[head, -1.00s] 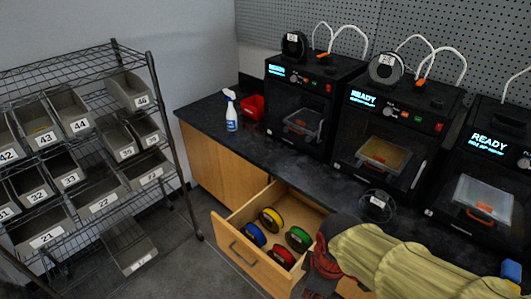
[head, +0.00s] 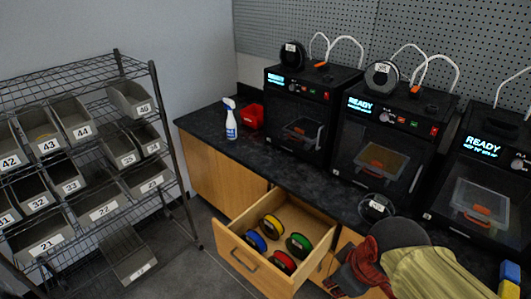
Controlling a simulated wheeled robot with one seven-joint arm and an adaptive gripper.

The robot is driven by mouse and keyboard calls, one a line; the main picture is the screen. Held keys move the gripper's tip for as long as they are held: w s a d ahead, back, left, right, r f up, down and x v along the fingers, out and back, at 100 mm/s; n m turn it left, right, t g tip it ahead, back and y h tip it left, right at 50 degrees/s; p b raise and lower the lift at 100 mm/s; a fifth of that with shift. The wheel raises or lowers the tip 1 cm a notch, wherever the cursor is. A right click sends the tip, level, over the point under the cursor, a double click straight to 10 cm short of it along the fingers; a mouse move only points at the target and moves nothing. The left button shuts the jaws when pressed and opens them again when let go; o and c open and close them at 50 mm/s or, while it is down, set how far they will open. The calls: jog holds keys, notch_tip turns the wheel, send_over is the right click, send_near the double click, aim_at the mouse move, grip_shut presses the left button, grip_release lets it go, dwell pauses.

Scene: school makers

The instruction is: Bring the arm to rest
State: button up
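My arm comes in from the lower right of the head view, in a yellowish sleeve with a dark and red end part. My gripper (head: 345,278) is at the lower right, just right of the open drawer's front right side. Its fingers are dark and partly hidden, so I cannot tell whether they are open or shut. The open wooden drawer (head: 243,262) holds several spools: yellow (head: 272,227), blue (head: 256,241), green (head: 298,244) and red (head: 283,262).
A black counter (head: 200,122) carries several printers, such as this one (head: 372,140), a spray bottle (head: 231,122), a red bin (head: 251,116) and a dark spool (head: 376,207). A wire rack (head: 168,125) with grey bins stands at left. The floor (head: 190,270) between rack and drawer is clear.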

jog(key=s+d+r+m+t, duration=0.2)
jog(key=s+d+r+m, duration=0.1)
jog(key=r+m, duration=0.2)
jog(key=shift+r+m+h, duration=0.2)
jog(key=shift+m+h, duration=0.1)
jog(key=shift+m, duration=1.1)
